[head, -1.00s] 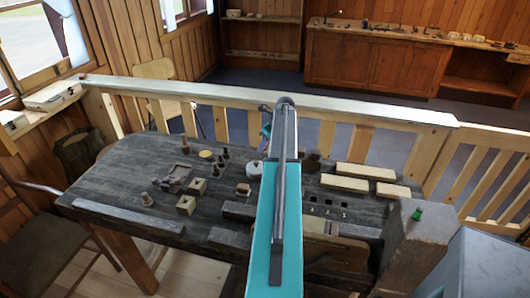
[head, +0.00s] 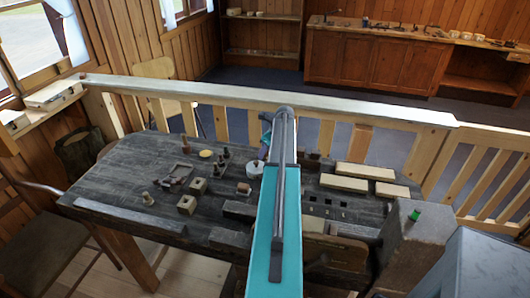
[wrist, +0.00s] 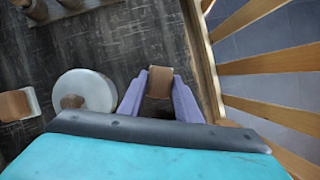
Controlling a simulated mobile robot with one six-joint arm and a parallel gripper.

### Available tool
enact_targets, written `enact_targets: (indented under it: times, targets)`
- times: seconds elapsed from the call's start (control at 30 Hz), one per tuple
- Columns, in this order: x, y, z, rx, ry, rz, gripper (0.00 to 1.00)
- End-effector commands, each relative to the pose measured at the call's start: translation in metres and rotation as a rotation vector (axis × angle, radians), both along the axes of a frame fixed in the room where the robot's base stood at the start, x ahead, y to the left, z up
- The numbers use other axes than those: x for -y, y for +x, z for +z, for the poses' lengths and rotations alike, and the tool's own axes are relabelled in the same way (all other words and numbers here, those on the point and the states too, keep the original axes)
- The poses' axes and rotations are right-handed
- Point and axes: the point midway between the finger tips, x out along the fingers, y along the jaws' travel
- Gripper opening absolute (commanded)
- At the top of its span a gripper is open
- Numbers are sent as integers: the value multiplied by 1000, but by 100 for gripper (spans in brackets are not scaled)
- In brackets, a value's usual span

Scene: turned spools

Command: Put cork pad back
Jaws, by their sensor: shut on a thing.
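My gripper (wrist: 160,92) has lilac fingers and is shut on a small brown, cork-coloured piece, which I take to be the cork pad (wrist: 160,76). In the wrist view the piece sits between the fingertips, over the dark table beside its wooden edge. In the head view my gripper (head: 265,145) is at the table's far side, partly behind my teal arm, and the held piece cannot be made out. A white round thing with a brown knob (wrist: 92,88) is left of my gripper. It also shows in the head view (head: 254,169).
A small brown-topped block (wrist: 14,104) lies further left. The dark table (head: 120,190) also bears several spools, square blocks and a yellow disc (head: 206,153). Pale wooden bars (head: 345,182) lie right of my arm. A wooden railing (head: 200,92) runs behind the table.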

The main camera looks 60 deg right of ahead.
Motion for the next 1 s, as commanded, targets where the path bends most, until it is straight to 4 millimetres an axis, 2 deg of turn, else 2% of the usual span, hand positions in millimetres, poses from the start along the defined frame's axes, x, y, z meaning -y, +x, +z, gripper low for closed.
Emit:
enact_targets:
  times: [0.07, 0.1, 0.17, 0.2, 0.67, 1.0]
  targets:
    - [0, 0, -2, 0, 0, 0, 6]
    - [0, 0, -2, 0, 0, 0, 37]
    - [0, 0, -1, 0, 0, 0, 47]
    - [0, 0, -1, 0, 0, 0, 49]
    - [0, -1, 4, 1, -1, 0, 49]
    - [-1, -13, 33, 1, -2, 0, 49]
